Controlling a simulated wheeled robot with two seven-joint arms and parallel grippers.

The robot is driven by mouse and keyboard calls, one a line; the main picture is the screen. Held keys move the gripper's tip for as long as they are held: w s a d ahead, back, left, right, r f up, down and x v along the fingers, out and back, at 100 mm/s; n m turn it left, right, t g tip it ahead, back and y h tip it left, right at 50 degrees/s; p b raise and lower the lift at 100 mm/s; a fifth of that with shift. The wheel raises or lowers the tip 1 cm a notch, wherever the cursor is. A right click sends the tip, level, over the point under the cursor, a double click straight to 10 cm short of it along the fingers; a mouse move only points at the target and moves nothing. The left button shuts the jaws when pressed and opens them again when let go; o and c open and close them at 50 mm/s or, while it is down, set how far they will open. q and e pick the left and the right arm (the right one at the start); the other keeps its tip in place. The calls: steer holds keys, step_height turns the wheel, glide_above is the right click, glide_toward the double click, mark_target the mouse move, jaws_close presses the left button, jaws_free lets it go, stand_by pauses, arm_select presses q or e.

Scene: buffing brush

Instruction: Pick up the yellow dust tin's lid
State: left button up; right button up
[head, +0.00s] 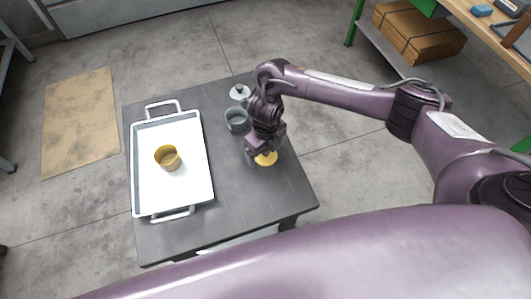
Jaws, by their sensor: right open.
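The yellow dust tin (168,159) stands open, without its lid, on the white tray. The yellow lid (267,159) lies on the dark table to the right of the tray. My right gripper (262,158) is directly above the lid, pointing down, with its fingers around or just over it. The gripper is open, and it hides part of the lid. I cannot tell whether the fingers touch it. My left gripper is not in view.
The white tray (200,190) with raised handles fills the table's left part. A grey tin (237,121) and a grey lid with a dark knob (240,92) are close behind my right gripper. The dark table's (245,215) front right is clear. A workbench (480,32) stands at the back right.

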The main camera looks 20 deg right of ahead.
steer(key=shift+c, duration=0.4)
steer(key=c, duration=1)
steer(key=shift+o, duration=0.2)
